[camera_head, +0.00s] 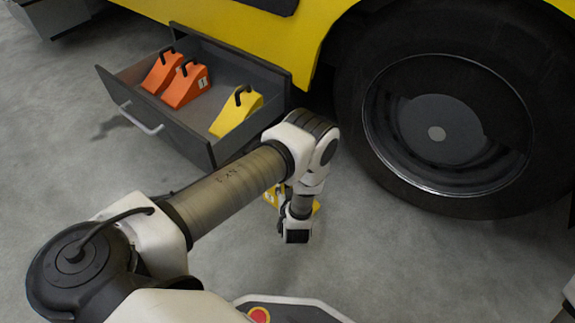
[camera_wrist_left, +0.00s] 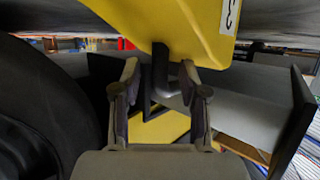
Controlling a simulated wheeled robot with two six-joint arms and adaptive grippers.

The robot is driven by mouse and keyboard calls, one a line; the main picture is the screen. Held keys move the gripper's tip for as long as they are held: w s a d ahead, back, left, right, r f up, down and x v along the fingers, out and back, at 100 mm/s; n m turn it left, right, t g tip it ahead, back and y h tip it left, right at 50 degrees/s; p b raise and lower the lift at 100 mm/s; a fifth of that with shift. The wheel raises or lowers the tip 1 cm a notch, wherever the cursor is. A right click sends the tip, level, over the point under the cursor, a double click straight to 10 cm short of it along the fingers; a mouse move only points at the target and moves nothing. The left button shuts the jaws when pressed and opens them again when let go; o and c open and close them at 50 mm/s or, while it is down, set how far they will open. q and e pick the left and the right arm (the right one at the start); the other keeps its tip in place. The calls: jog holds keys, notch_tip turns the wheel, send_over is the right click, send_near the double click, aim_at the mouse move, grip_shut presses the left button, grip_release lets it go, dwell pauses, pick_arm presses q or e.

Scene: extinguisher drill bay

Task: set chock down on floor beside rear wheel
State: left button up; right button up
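The yellow wheel chock (camera_wrist_left: 175,25) fills the top of the left wrist view. Its dark handle (camera_wrist_left: 160,75) lies between the fingers of my left gripper (camera_wrist_left: 162,90), which are partly closed and look shut on it. In the head view my left wrist hides most of this chock (camera_head: 271,196); only yellow edges show. It is in front of the drawer and left of the big black rear wheel (camera_head: 365,120); the wheel's tyre also shows in the left wrist view (camera_wrist_left: 35,115). Whether the chock touches the floor is hidden. My right gripper is out of view.
An open grey drawer (camera_head: 165,138) holds two orange chocks (camera_head: 188,84) and another yellow chock (camera_head: 237,110). It juts out close to my left forearm. The yellow vehicle body (camera_head: 235,30) is above. Grey floor (camera_head: 400,255) is clear in front of the wheel.

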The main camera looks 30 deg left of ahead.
pick_arm(q)
jog(key=shift+r, duration=0.2)
jog(key=p+v, duration=0.7)
jog(key=v, duration=0.5)
jog(key=s+r+m+g+h, duration=0.3)
jog(key=s+m+g+h, duration=0.1)
jog(key=s, duration=0.6)
jog(key=s+d+r+m+g+h, duration=0.1)
jog(key=s+r+m+g+h, duration=0.2)
jog(key=s, duration=0.7)
jog(key=r+g+h, duration=0.1)
jog(key=g+h, duration=0.1)
jog(key=g, duration=0.1)
jog(key=shift+d+r+m, duration=0.2)
jog(key=shift+r+m, duration=0.05)
jog(key=shift+m, duration=0.15)
